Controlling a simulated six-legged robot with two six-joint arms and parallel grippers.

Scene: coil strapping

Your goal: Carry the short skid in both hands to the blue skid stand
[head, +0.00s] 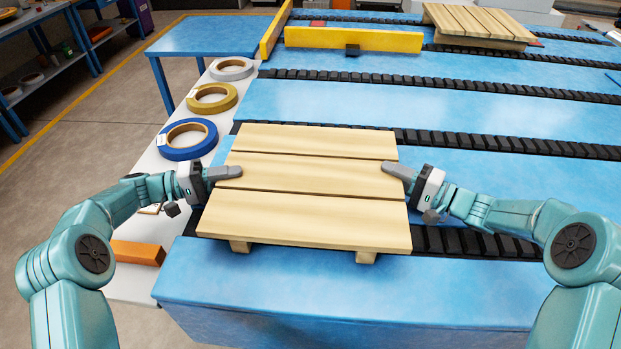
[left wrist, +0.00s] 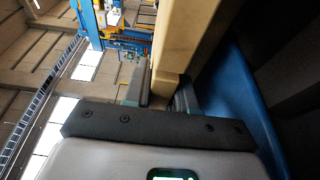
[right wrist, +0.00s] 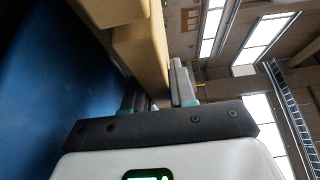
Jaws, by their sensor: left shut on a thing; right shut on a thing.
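The short skid (head: 305,178) is a pale wooden pallet of three boards with blocks beneath. It lies level in front of me, over the blue conveyor bed and its black chain strips. I cannot tell whether it touches them. My left gripper (head: 236,172) is shut on its left edge, and my right gripper (head: 387,168) is shut on its right edge. Both wrist views show a skid board between the fingers, in the left wrist view (left wrist: 182,40) and in the right wrist view (right wrist: 140,50). A blue table-like stand (head: 208,35) is at the upper left, apparently the skid stand, with a bare top.
A white ledge left of the skid holds a blue roll (head: 187,139), a yellow roll (head: 212,98), a grey roll (head: 231,68) and an orange block (head: 138,252). A yellow bar (head: 353,39) and another wooden skid (head: 480,20) are further back. Open floor lies left.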

